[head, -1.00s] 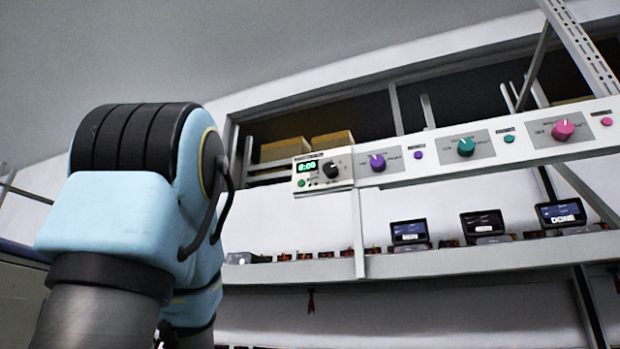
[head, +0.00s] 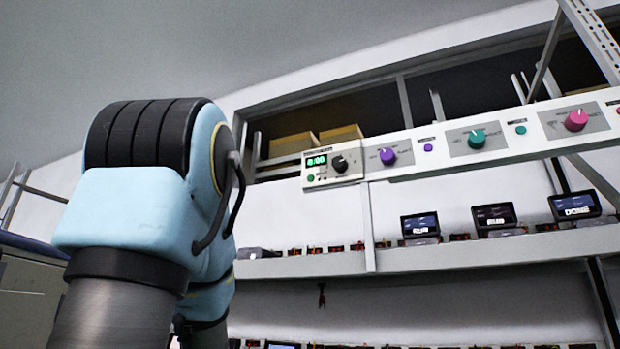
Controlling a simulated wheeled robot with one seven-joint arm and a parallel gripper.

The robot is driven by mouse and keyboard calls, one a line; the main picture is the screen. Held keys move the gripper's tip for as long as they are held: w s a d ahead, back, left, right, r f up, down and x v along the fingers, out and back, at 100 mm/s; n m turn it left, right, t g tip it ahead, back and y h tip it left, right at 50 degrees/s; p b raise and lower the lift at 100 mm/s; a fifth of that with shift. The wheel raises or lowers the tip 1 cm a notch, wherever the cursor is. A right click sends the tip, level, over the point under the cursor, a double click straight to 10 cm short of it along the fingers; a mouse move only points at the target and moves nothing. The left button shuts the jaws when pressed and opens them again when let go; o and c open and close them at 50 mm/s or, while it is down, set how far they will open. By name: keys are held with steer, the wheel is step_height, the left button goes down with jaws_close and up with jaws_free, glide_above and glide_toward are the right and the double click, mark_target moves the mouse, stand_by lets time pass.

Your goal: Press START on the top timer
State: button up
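The top timer (head: 331,166) is a pale box at the left end of the upper control strip in the head view. Its green display (head: 316,161) appears to read 0:00. A black knob (head: 340,164) sits right of the display. A small green button (head: 310,178) sits below the display; its label is too small to read. My blue and black arm fills the left of the view, left of the timer. My gripper is not in view.
The control strip (head: 455,160) carries purple, teal and pink knobs, each with a small button. A shelf (head: 480,249) below holds several small screens, one reading DONE (head: 574,206). Cardboard boxes (head: 293,145) stand behind the timer. A slanted metal post (head: 592,40) is at upper right.

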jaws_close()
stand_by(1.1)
